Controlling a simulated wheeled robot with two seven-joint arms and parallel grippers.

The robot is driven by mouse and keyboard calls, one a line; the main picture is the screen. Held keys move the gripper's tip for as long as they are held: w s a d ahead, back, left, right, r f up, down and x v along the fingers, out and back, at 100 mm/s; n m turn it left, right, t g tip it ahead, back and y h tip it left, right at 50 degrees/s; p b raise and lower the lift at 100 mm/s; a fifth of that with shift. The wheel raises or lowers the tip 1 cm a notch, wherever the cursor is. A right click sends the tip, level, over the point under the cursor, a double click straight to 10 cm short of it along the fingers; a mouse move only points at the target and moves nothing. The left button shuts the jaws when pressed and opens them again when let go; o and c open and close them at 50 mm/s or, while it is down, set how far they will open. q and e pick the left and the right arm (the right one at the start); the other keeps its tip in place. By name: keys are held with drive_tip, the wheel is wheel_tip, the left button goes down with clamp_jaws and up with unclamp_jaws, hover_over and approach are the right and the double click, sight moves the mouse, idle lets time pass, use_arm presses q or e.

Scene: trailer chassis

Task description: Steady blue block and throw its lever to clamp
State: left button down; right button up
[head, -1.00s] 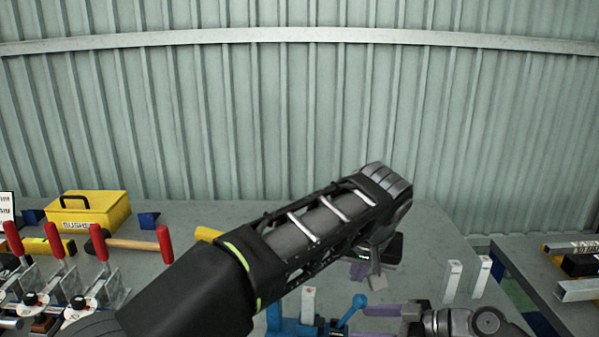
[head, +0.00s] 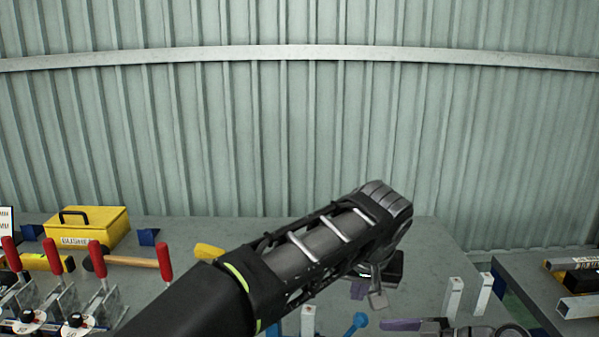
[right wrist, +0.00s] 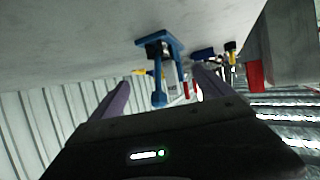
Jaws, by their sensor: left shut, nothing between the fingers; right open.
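The blue block is mostly below the bottom edge of the head view; its blue lever (head: 357,321) shows there, knob up. In the right wrist view, the blue block (right wrist: 172,42) and its lever (right wrist: 159,98) appear between the purple fingers of my right gripper (right wrist: 160,92). Those fingers are open and apart; I cannot tell whether they touch anything. In the head view one purple finger of my right gripper (head: 400,324) shows right of the lever. My left gripper (head: 370,291) is shut and empty, above and behind the lever, partly hidden by its own wrist.
Red-handled clamps (head: 54,256) and a hammer (head: 130,261) lie on the left of the grey bench (head: 440,235). A yellow box (head: 88,226) stands behind them. White posts (head: 452,298) stand at right. A second bench (head: 530,268) with metal bars is farther right.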

drive_tip(key=v, duration=0.8)
drive_tip(key=shift+s+d, duration=0.15)
drive_tip(key=shift+d, duration=0.1)
